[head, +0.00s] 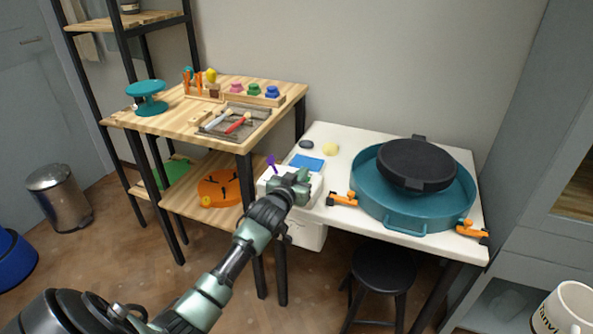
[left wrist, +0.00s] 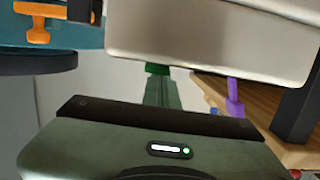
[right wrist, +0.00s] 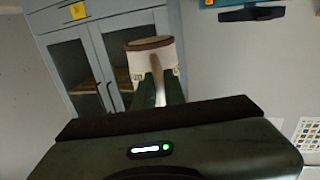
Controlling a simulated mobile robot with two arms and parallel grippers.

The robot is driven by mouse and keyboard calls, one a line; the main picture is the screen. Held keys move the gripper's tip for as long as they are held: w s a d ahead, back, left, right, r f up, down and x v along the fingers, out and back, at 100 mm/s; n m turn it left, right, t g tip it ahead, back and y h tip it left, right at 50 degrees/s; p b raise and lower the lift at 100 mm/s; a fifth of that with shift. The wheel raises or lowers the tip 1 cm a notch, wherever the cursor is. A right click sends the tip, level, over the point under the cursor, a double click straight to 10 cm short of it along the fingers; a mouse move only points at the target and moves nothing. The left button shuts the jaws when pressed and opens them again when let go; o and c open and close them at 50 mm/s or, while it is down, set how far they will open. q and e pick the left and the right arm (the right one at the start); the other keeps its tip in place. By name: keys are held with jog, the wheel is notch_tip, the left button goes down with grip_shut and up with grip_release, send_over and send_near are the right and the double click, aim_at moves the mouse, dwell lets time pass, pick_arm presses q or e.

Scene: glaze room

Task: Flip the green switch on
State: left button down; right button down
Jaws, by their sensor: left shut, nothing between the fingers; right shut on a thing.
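A pale box (head: 307,235) sits at the left front edge of the white table; in the left wrist view its pale panel (left wrist: 205,40) fills the top. The green switch (left wrist: 157,69) shows at the panel's edge, right at my left fingertips; I cannot tell if they touch it. A purple switch (left wrist: 234,97) stands beside it, also visible in the head view (head: 271,161). My left gripper (head: 297,180) is shut and empty, and hides the green switch in the head view. My right gripper (right wrist: 160,90) is shut on the handle of a white mug (right wrist: 139,57).
The white table (head: 345,139) holds a teal basin (head: 375,215) with a black disc (head: 415,165), orange clamps (head: 343,199), a blue sponge (head: 307,162) and a yellow one (head: 330,149). A black stool (head: 383,270) stands below. A wooden shelf (head: 180,128) stands left.

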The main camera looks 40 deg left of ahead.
pick_arm(q)
notch_tip(320, 180, up, 4)
jog(key=p, duration=0.3)
jog(key=shift+w+r, duration=0.1)
jog(key=shift+r, duration=0.15)
jog(key=r+v, duration=0.1)
jog(key=v, duration=0.8)
jog(key=shift+r+p, duration=0.3)
jog(key=shift+f, duration=0.1)
